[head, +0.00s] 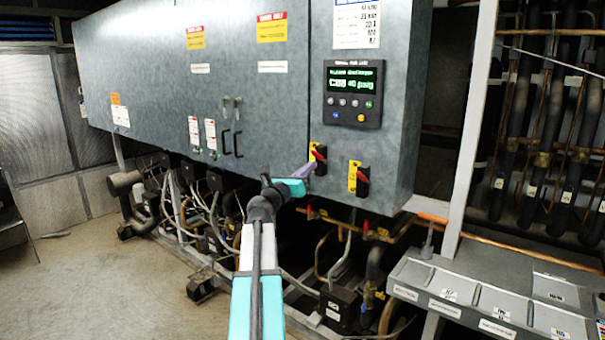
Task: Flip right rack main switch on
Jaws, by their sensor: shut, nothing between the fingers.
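Two rotary switches sit low on the front of the grey cabinet, each a black body with a red handle on a yellow plate. The right switch (362,180) is in plain view, and its red handle looks tilted. The left switch (319,157) is partly covered at its lower left by my gripper. My gripper (309,169) is shut and empty, with its purple tip at the left switch in the picture. It is left of the right switch and apart from it. I cannot tell whether the tip touches the left switch.
A control panel (353,94) with a lit green display is above the switches. Door handles (232,143) stick out to the left. Pipes, cables and a black box (340,308) are below the cabinet. A grey labelled tray (470,292) and white post (470,130) stand at right.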

